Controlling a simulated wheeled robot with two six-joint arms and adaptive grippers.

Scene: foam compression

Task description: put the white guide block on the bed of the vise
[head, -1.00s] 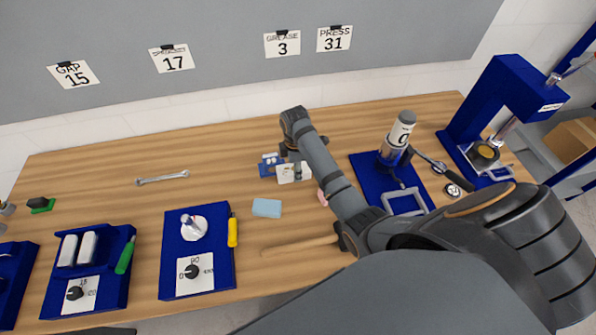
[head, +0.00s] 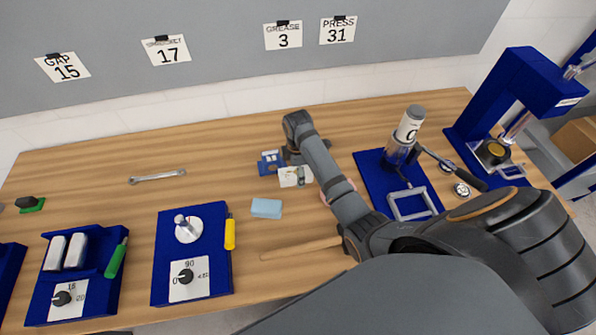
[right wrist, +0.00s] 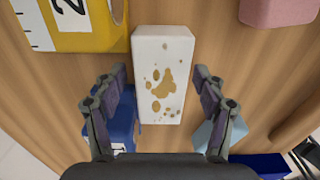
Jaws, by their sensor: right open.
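The white guide block (right wrist: 160,60), with brown and grey spots on its face, lies on the table between the fingers of my right gripper (right wrist: 159,76) in the right wrist view. The fingers are open, with a gap on each side of the block. In the head view the block (head: 290,177) shows pale below my right gripper (head: 300,166), partly covered by it. My left gripper is not in view.
A yellow block with a scale (right wrist: 85,25) and a pink block (right wrist: 278,10) lie close by. A light blue foam piece (head: 266,208) lies nearer me, beside a wooden handle (head: 300,248). Blue trays (head: 160,290) stand at front left. A wrench (head: 157,175) lies on mostly clear wood.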

